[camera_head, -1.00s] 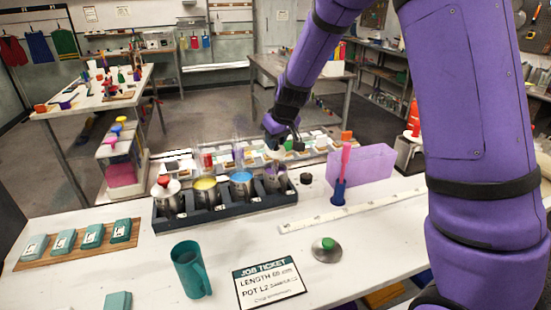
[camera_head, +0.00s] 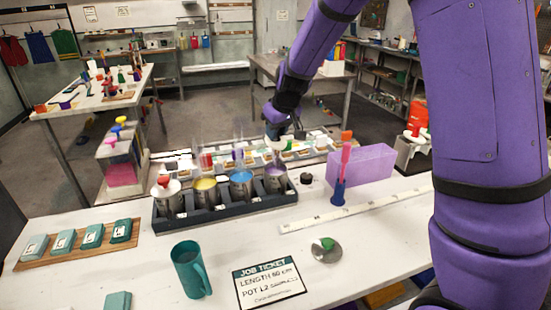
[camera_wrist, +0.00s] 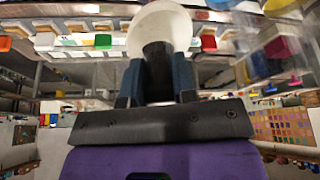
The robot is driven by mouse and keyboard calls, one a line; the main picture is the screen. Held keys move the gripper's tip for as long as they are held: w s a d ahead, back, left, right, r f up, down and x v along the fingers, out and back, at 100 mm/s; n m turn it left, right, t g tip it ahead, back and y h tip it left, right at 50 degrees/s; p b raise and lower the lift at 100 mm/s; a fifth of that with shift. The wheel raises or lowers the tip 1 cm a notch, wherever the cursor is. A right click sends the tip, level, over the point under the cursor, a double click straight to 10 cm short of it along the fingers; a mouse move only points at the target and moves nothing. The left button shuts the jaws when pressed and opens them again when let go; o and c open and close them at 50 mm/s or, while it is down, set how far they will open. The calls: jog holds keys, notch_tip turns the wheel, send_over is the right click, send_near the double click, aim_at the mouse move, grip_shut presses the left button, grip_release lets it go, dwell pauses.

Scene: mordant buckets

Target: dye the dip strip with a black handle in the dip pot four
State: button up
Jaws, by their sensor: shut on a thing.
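My gripper (camera_wrist: 157,88) is shut on the black handle (camera_wrist: 158,62) of the dip strip, with a pale white rounded part (camera_wrist: 160,28) beyond it in the wrist view. In the head view my gripper (camera_head: 280,128) is above and behind dip pot four, apart from it, with a whitish part showing at its end. Dip pot four (camera_head: 276,184), at the right end of the dark rack (camera_head: 235,211), is uncovered and shows a purplish top. The lower extent of the strip is not clear in the head view.
Left of pot four stand a blue-topped pot (camera_head: 241,190), a yellow-topped pot (camera_head: 205,194) and a pot with a white lid and red knob (camera_head: 166,195).

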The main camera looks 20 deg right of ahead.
aim_at(275, 154)
jog(key=shift+f, duration=4.2)
jog(key=shift+d+r, duration=0.1)
jog(key=shift+d, duration=0.05)
jog(key=shift+d+r, duration=0.15)
jog(key=shift+a, duration=0.2)
jog(key=shift+a+f, duration=0.2)
jog(key=shift+a, duration=0.2)
jog(key=shift+d+r, duration=0.15)
jog(key=shift+r, duration=1.95)
jog(key=shift+d+r, duration=0.15)
jog(key=shift+r, duration=1.95)
jog(key=shift+f, duration=0.1)
